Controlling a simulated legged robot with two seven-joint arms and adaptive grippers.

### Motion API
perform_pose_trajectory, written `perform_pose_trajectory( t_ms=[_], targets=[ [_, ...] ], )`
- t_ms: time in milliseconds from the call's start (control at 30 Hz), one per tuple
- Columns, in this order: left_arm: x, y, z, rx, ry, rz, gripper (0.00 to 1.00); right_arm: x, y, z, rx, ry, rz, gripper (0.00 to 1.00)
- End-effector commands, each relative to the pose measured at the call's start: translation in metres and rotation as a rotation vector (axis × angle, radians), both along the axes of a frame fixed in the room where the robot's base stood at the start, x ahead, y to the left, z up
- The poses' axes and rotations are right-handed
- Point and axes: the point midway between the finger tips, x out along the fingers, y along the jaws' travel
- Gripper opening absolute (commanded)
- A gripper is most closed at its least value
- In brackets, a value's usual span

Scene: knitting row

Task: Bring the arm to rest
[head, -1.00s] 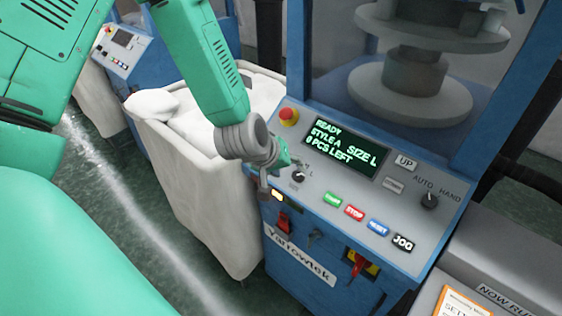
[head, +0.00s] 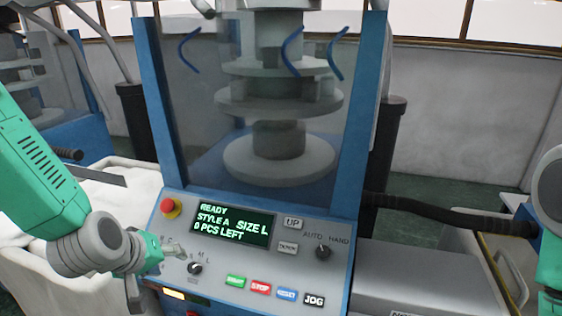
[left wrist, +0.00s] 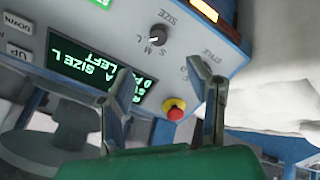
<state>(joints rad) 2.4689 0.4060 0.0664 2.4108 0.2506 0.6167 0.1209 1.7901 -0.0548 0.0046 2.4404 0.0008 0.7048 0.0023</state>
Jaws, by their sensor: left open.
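My left gripper (head: 154,272) is at the left edge of the knitting machine's control panel (head: 225,272). Its two fingers are spread with nothing between them; they also show apart in the left wrist view (left wrist: 168,92). The size knob (head: 195,268) is just right of the fingers in the head view, apart from them in the wrist view (left wrist: 158,35). The red emergency stop button (head: 171,208) is above the gripper. The display (head: 235,227) reads READY, STYLE A, SIZE L, 0 PCS LEFT. Part of my right arm (head: 550,200) shows at the right edge; its gripper is out of view.
A pale bin (head: 30,262) with white cloth stands left of the machine, beneath my left arm. The AUTO/HAND knob (head: 323,252) is on the panel's right. A grey cabinet top (head: 400,275) and a black hose (head: 440,210) are right of the machine.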

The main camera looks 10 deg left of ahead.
Motion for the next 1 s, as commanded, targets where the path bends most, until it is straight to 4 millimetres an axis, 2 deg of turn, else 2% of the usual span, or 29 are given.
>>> perform_pose_trajectory(
  t_ms=[67,133,167,233,400,500,600,700,800,1000],
  targets=[
    [-0.006,-0.001,-0.018,0.019,0.023,-0.02,0.46,0.0,0.0,-0.007,0.0,0.001,0.0,0.0],
    [-0.018,-0.003,-0.048,0.052,0.065,-0.058,0.46,0.0,0.0,-0.019,0.0,0.001,0.0,0.0],
    [-0.024,-0.005,-0.064,0.069,0.087,-0.081,0.46,0.0,0.0,-0.025,0.0,0.001,0.0,0.0],
    [-0.045,-0.008,-0.11,0.119,0.153,-0.15,0.46,-0.001,0.0,-0.042,0.0,0.001,0.0,0.0],
    [-0.115,-0.021,-0.222,0.224,0.33,-0.368,0.46,-0.001,0.0,-0.085,0.0,0.002,0.0,0.0],
    [-0.158,-0.028,-0.273,0.259,0.421,-0.494,0.46,-0.001,0.0,-0.105,0.0,0.001,0.0,0.0],
    [-0.195,-0.033,-0.309,0.278,0.49,-0.6,0.46,-0.001,0.0,-0.12,0.0,0.001,0.0,0.0],
    [-0.22,-0.037,-0.329,0.284,0.534,-0.67,0.46,-0.001,0.0,-0.129,0.0,0.001,0.0,0.0],
    [-0.232,-0.039,-0.338,0.285,0.554,-0.708,0.46,-0.001,0.0,-0.131,0.0,0.001,0.0,0.0],
    [-0.234,-0.04,-0.338,0.285,0.559,-0.716,0.46,-0.001,0.0,-0.13,0.0,0.001,0.0,0.0]
  ],
)
